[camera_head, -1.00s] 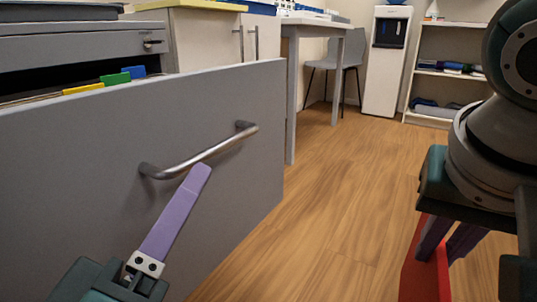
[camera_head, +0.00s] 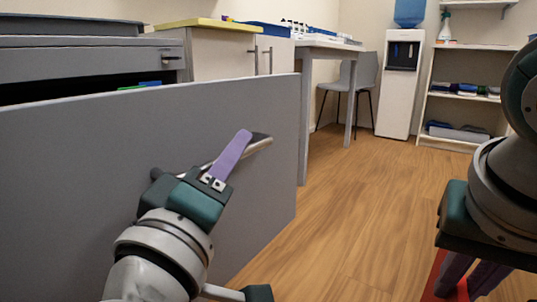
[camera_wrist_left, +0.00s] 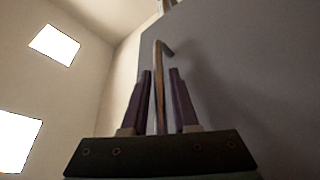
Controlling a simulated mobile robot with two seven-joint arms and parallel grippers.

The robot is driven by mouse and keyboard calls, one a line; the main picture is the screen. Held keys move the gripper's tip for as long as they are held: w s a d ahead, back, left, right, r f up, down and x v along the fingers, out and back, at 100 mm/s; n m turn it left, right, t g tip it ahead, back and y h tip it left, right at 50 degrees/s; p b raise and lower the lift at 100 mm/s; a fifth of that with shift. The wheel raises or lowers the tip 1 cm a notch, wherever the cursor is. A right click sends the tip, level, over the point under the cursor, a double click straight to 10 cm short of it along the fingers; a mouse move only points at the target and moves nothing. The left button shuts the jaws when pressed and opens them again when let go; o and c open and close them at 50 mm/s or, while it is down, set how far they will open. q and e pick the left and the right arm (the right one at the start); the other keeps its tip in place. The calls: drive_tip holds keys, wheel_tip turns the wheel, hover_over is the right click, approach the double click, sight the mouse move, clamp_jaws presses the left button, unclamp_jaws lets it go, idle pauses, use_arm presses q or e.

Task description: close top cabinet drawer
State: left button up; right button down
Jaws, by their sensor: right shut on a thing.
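The open cabinet drawer has a large grey front panel (camera_head: 80,190) and stands pulled out from the grey cabinet (camera_head: 85,62). A metal bar handle (camera_head: 262,141) is fixed to the panel; it also shows in the left wrist view (camera_wrist_left: 158,60). My left gripper (camera_head: 240,145) is at the handle. In the left wrist view its two purple fingers (camera_wrist_left: 160,78) stand apart, one on each side of the bar, with gaps visible. My right gripper (camera_head: 472,278), at the lower right, is shut on a red object (camera_head: 437,275), mostly cut off by the frame.
A green folder tab (camera_head: 142,84) shows inside the drawer. Behind are a white cabinet (camera_head: 222,55), a table (camera_head: 303,120), a chair (camera_head: 365,75), a water dispenser (camera_head: 398,95) and a shelf (camera_head: 462,105). The wood floor (camera_head: 340,220) right of the drawer is clear.

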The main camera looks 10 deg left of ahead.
use_arm(q)
clamp_jaws()
idle(1.1)
